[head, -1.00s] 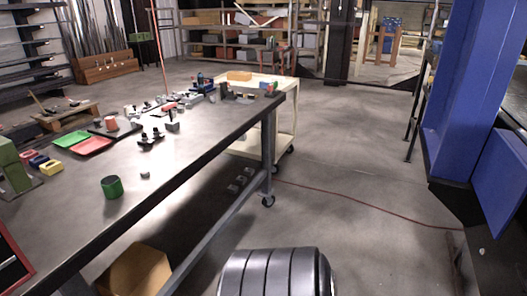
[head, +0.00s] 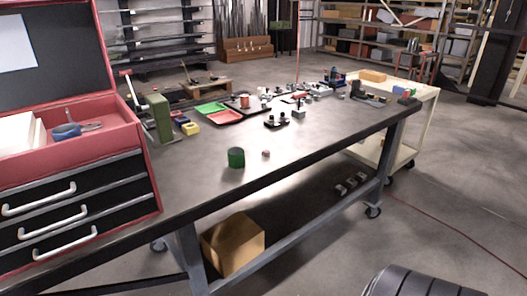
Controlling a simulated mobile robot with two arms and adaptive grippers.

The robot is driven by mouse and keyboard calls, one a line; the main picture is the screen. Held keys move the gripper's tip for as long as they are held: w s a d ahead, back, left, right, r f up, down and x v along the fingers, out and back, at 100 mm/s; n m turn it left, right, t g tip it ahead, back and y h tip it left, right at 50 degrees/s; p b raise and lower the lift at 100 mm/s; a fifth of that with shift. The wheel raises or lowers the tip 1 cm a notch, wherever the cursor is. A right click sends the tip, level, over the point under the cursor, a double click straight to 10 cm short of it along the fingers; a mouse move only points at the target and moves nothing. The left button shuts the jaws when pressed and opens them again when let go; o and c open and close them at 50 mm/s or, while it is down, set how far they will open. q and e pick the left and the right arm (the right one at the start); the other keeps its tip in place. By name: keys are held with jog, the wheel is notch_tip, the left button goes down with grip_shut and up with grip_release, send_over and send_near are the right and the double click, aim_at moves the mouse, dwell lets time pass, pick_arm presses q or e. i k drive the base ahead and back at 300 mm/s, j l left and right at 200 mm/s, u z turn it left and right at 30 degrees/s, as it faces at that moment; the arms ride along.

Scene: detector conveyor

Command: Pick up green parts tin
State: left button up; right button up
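The green parts tin (head: 236,158) is a small dark green cylinder standing upright near the front edge of the dark workbench (head: 190,196). A small grey piece (head: 266,154) lies just right of it, apart from it. Neither of my grippers shows in the head view, so I cannot see their state or how far they are from the tin.
A red tool chest (head: 75,205) with drawers stands at the left. A green press (head: 157,117), a green tray (head: 211,108) and a red tray (head: 223,117) sit behind the tin. A cardboard box (head: 233,244) is below the bench.

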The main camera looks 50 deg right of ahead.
aim_at(236, 158)
jog(key=z, duration=1.35)
